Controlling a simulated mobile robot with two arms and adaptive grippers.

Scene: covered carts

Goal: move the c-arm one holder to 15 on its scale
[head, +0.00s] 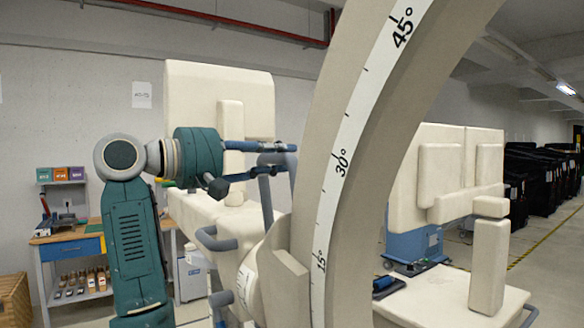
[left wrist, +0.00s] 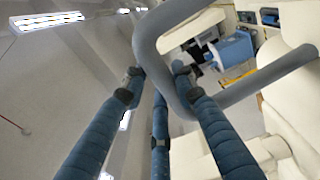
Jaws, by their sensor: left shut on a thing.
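The c-arm (head: 365,165) is a big cream arc with a white scale strip (head: 345,150) marked 15°, 30° and 45°, with 15° lowest. The cream holder (head: 275,270) sits against the arc's left side at lower middle, beside the 15° mark. I cannot make out a pointer or an exact reading. My left gripper (head: 282,155) is shut on the grey tube handle (head: 266,200), above the holder. In the left wrist view the handle's loop (left wrist: 150,45) runs between the blue fingers. My right gripper is not in view.
Cream padded units stand behind the arc, left (head: 188,90) and right (head: 433,165). A workbench (head: 70,245) with small items is at the far left. Black covered carts (head: 530,190) line the right side. Open floor (head: 545,250) lies at the right.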

